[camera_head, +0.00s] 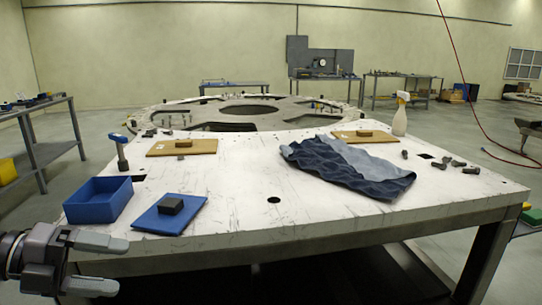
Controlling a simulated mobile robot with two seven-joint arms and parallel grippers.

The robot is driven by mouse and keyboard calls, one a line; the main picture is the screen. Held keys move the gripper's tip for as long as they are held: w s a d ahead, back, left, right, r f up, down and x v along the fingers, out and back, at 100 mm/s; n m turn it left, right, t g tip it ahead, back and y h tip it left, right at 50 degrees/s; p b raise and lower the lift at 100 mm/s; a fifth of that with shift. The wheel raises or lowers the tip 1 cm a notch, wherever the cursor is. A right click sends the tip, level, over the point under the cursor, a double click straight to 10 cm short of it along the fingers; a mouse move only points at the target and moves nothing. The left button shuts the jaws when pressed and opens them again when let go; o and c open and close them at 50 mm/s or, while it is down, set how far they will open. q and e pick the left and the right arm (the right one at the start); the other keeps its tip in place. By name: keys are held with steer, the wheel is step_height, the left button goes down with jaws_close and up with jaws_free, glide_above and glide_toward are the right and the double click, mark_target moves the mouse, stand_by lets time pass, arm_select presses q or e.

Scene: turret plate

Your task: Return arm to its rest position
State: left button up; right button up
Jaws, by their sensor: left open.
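My left gripper (106,264) comes in at the lower left corner. Its two fingers are spread apart with nothing between them. It is in front of the white table's (240,225) near left edge, apart from the objects on top. My right arm and gripper are not in view.
On the table are a blue bin (98,199), a blue mat (150,222) with a dark block (171,206), two brown boards (205,147) (345,136), a blue cloth (345,168), a spray bottle (400,118) and a blue-handled tool (121,152). The table's front middle is mostly clear.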

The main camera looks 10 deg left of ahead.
arm_select(q)
step_height(320, 180, down, 19)
steer(key=s+a+n+t+y+p, duration=0.15)
steer(key=n+t+y, duration=0.65)
steer(key=n, duration=1.2)
steer(key=s+d+f+n+g+y+p, duration=0.1)
steer(key=s+d+f+n+g, duration=0.2)
steer(key=s+d+f+n, duration=0.5)
steer(key=s+d+f, duration=0.2)
steer(key=d+f, duration=0.1)
steer(key=f, duration=0.2)
steer(key=shift+s+d+g+y, duration=0.15)
steer(key=shift+d+g+y, duration=0.15)
steer(key=shift+y, duration=0.1)
